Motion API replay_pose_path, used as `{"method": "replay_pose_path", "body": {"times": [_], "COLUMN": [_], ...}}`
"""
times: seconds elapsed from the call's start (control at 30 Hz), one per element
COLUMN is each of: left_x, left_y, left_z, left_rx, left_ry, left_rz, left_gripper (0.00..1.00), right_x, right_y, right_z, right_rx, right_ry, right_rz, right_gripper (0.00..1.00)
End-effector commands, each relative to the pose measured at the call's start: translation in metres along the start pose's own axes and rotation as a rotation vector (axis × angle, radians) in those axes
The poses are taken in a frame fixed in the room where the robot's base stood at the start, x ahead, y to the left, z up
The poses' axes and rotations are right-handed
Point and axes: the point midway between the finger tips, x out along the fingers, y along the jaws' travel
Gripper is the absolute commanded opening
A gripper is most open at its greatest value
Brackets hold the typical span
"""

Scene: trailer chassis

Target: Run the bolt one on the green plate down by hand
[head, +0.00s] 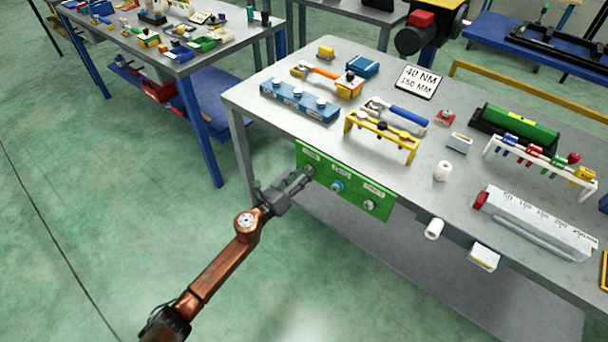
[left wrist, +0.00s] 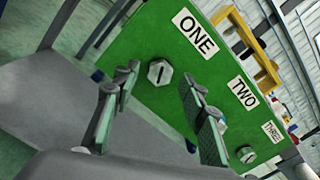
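The green plate (head: 344,180) hangs on the table's front edge, with labels ONE, TWO and THREE. Bolt one (left wrist: 160,72), a grey hex head with a dark slot, sits under the label ONE in the left wrist view. My left gripper (head: 299,181) is at the plate's left end, in front of bolt one. In the left wrist view its two fingers (left wrist: 158,84) stand apart, and the bolt head shows between and beyond their tips. I see no contact with the bolt. Bolt two (head: 337,186) has a blue part around it. Bolt three (head: 369,205) is grey. My right gripper is out of view.
Above the plate on the table stand a yellow rack (head: 383,128) and a blue block (head: 299,101) with several bolts. A white roll (head: 434,229) and a white box (head: 484,257) are at the front edge, right of the plate. The floor left of the plate is clear.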

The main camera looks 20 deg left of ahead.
Motion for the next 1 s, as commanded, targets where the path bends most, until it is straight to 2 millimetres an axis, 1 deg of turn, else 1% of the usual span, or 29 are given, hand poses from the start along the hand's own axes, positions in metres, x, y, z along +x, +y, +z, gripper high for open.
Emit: {"method": "replay_pose_path", "body": {"times": [0.3, 0.4, 0.5, 0.6, 0.7, 1.0], "left_x": [-0.065, -0.083, -0.098, -0.107, -0.111, -0.112], "left_y": [0.002, 0.001, 0.001, 0.001, 0.001, 0.001], "left_z": [-0.002, -0.002, -0.002, -0.001, -0.001, -0.001], "left_rx": [0.001, 0.000, -0.001, -0.001, 0.000, 0.000], "left_ry": [0.003, 0.003, 0.003, 0.002, 0.002, 0.002], "left_rz": [0.003, 0.003, 0.003, 0.002, 0.002, 0.001], "left_gripper": [0.39, 0.39, 0.39, 0.39, 0.39, 0.39], "right_x": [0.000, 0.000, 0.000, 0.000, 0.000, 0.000], "right_y": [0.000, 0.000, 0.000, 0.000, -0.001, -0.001], "right_z": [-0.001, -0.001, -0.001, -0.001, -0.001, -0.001], "right_rx": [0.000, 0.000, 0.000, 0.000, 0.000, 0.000], "right_ry": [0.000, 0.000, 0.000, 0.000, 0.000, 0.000], "right_rz": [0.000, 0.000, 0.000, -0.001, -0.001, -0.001], "right_gripper": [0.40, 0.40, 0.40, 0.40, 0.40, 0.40]}}
